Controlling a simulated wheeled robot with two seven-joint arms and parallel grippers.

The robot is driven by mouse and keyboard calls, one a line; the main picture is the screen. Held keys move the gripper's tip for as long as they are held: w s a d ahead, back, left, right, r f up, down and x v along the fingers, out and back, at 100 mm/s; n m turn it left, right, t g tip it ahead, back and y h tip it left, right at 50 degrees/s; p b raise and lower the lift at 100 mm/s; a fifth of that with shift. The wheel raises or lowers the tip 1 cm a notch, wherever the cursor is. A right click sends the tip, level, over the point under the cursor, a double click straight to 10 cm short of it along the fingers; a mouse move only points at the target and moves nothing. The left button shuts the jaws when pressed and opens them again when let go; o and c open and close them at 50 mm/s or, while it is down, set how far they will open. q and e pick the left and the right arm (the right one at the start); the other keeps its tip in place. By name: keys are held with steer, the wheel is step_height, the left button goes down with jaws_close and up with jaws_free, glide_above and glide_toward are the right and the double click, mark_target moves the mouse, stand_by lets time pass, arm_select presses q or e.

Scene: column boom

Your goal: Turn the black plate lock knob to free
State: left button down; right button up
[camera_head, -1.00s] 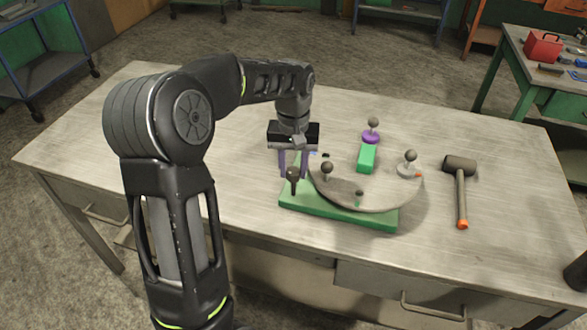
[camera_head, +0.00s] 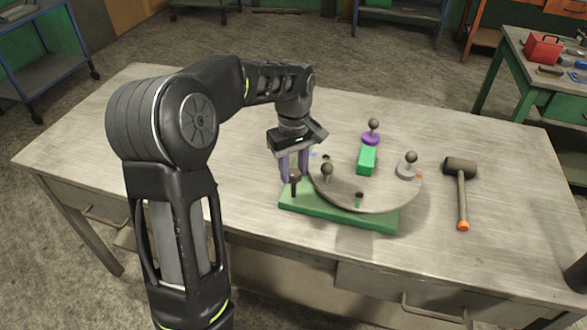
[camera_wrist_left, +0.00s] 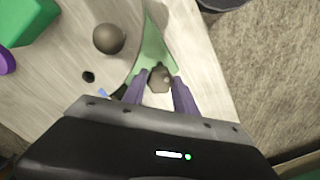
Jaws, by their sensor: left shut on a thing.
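The black plate lock knob (camera_head: 295,186) stands upright at the left end of the green base (camera_head: 340,212), beside the round grey plate (camera_head: 385,196). My left gripper (camera_head: 293,172) comes down on it from above, its purple fingers shut on the knob. In the left wrist view the rounded knob top (camera_wrist_left: 160,79) sits between the two fingertips (camera_wrist_left: 158,88). The knob's lower part is partly hidden there. My right gripper is not in view.
A purple-based knob (camera_head: 372,133) stands at the back. A mallet (camera_head: 461,186) lies to the right. The table's left part is clear.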

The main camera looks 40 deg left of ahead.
arm_select(q)
steer(key=c, duration=1)
jaws_free()
steer(key=shift+o, duration=0.2)
step_height(320, 180, up, 8)
steer(key=shift+f+b, duration=0.1)
steer(key=shift+b, duration=0.3)
